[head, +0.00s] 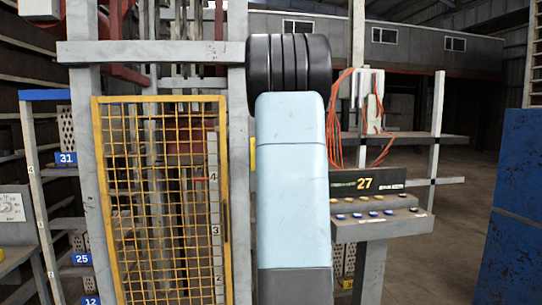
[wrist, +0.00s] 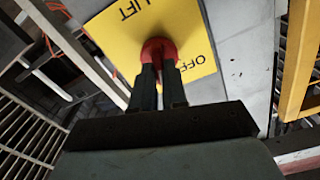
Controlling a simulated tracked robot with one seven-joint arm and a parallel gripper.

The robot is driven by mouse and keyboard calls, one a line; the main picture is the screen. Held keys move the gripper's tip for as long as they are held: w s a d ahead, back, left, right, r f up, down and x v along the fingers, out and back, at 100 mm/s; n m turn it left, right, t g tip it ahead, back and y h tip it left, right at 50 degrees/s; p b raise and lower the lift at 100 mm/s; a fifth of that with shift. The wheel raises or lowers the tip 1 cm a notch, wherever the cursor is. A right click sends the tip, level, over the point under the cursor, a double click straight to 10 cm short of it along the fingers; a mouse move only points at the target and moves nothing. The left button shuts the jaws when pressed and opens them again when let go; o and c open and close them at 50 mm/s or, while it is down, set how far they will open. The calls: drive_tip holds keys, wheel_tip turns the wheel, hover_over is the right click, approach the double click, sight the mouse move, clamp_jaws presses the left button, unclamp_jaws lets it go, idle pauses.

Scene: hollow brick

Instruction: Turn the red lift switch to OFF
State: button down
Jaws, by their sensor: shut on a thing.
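The red lift switch (wrist: 158,48) is a round red knob on a yellow plate (wrist: 105,28) in the wrist view. The plate reads LIFT on its left part and OFF on its right part, with the lettering turned in the picture. My gripper (wrist: 159,72) reaches up to the switch, and its two dark fingers are shut on the red part. The fingers hide part of the switch and plate, so I cannot tell its exact setting. In the head view my arm hides the gripper and switch; only a sliver of yellow (head: 253,155) shows beside it.
A yellow mesh gate (head: 163,200) stands left of my arm. A console with buttons marked 27 (head: 378,222) is at the right, with red cables (head: 337,115) above it. A blue panel (head: 515,190) stands far right. Open floor (head: 450,235) lies between them.

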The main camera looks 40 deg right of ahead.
drive_tip(key=n, duration=1.2)
drive_tip(key=shift+a+f, duration=0.15)
drive_tip(key=shift+f, duration=0.2)
idle(0.4)
drive_tip(key=c, duration=1.2)
unclamp_jaws()
drive_tip(key=shift+w+r, duration=0.1)
drive_tip(key=shift+r, duration=0.05)
drive_tip(key=shift+o, duration=0.2)
drive_tip(key=shift+a, duration=0.1)
drive_tip(key=v, duration=1.3)
drive_tip(key=shift+s, duration=0.35)
